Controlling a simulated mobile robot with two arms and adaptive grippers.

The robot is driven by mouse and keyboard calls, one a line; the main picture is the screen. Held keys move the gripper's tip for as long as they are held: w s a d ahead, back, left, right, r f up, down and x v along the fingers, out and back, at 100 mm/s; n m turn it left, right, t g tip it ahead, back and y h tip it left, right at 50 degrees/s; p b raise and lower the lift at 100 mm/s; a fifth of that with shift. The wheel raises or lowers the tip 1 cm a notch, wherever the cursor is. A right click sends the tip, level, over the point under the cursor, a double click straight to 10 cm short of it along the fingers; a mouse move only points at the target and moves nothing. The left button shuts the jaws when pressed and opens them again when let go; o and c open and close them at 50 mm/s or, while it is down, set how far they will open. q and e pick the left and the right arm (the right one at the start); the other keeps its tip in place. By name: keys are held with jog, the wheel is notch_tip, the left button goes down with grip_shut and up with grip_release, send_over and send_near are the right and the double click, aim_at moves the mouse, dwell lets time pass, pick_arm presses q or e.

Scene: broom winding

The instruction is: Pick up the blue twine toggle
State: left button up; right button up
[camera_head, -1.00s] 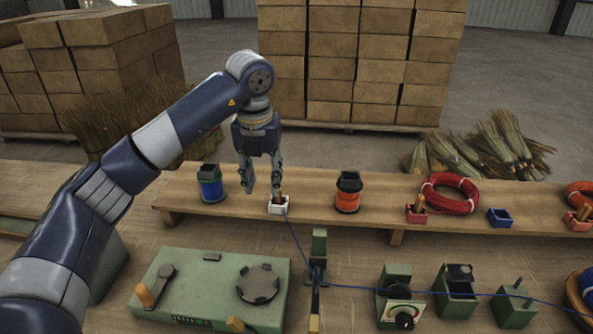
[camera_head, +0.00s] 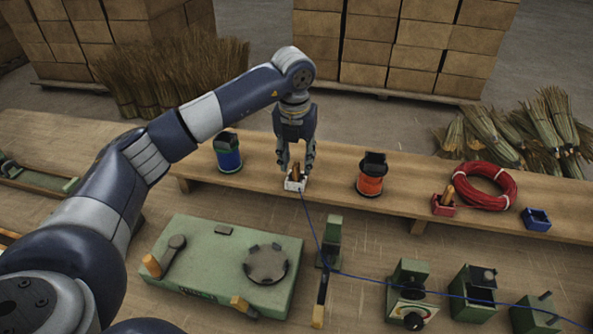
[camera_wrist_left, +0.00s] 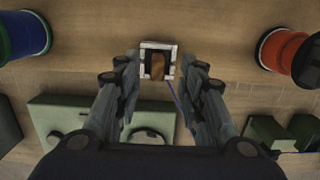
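The blue twine toggle (camera_head: 295,173) is a small brown wooden peg standing in a white square holder (camera_head: 295,186) on the raised wooden shelf. Blue twine (camera_head: 313,225) runs from it down to the green bench fixtures. My left gripper (camera_head: 296,163) points down at the toggle, with its fingers apart on either side. In the left wrist view the toggle (camera_wrist_left: 158,66) shows between the two open fingers, near their tips. I cannot tell whether a finger touches it. My right gripper is not in view.
A blue spool (camera_head: 228,155) stands left of the holder and an orange spool (camera_head: 371,176) right of it. Further right are a red holder (camera_head: 443,205), a red coil (camera_head: 485,187) and a blue holder (camera_head: 536,219). A green machine (camera_head: 220,262) sits in front.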

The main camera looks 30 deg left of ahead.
aim_at(296, 164)
pick_arm(q)
jog(key=f, duration=0.3)
jog(key=shift+w+a+f, duration=0.1)
jog(key=shift+w+a, duration=0.1)
jog(key=shift+a, duration=0.05)
jog(key=shift+c, duration=0.6)
grip_shut()
